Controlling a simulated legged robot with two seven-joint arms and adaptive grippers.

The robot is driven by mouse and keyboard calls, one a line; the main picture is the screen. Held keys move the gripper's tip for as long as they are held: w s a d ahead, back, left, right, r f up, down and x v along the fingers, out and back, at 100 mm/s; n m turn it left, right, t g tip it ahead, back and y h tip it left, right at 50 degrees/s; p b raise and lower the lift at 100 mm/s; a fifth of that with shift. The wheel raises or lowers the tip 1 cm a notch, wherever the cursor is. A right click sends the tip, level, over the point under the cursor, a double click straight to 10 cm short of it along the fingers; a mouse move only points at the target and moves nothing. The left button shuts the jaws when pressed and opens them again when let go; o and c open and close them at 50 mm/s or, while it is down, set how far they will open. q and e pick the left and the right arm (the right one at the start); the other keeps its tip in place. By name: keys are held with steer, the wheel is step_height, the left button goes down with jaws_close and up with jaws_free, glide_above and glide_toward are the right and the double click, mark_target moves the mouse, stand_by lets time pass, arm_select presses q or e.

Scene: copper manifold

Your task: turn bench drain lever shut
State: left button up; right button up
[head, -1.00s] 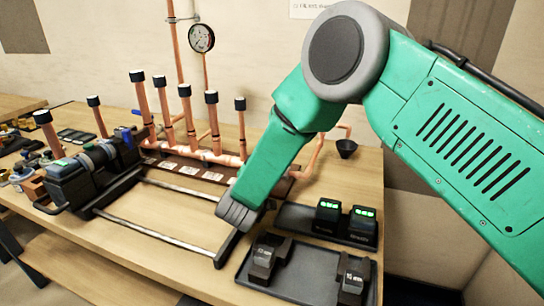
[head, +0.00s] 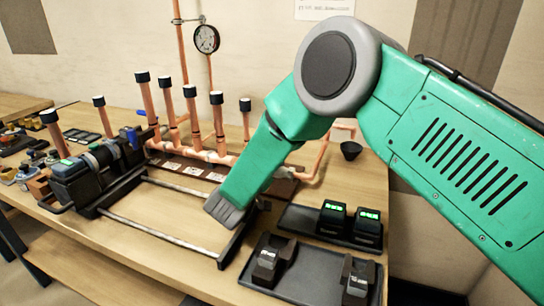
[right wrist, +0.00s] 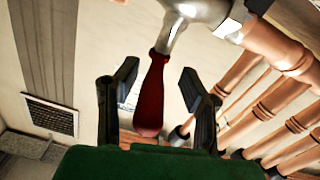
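The drain lever (right wrist: 152,95) is a dark red handle on a silver valve body (right wrist: 195,12) in the right wrist view. My right gripper (right wrist: 158,72) has its two black fingers spread, one on each side of the lever, with visible gaps on both sides. The red handle lies between them, its rounded end toward the palm. In the head view my green right arm crosses from the right down over the bench; the lever and the right fingers cannot be made out there. My left gripper is not in view.
A copper manifold (head: 225,158) with several black-capped upright pipes stands behind the arm, below a pressure gauge (head: 206,39). A dark clamp machine (head: 85,178) with rails is at left. Black trays (head: 300,280) with small devices sit front right. A small black cup (head: 351,150) stands behind them.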

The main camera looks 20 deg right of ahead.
steer(key=shift+s+a+r, duration=0.1)
steer(key=shift+a, duration=0.05)
steer(key=v, duration=1.2)
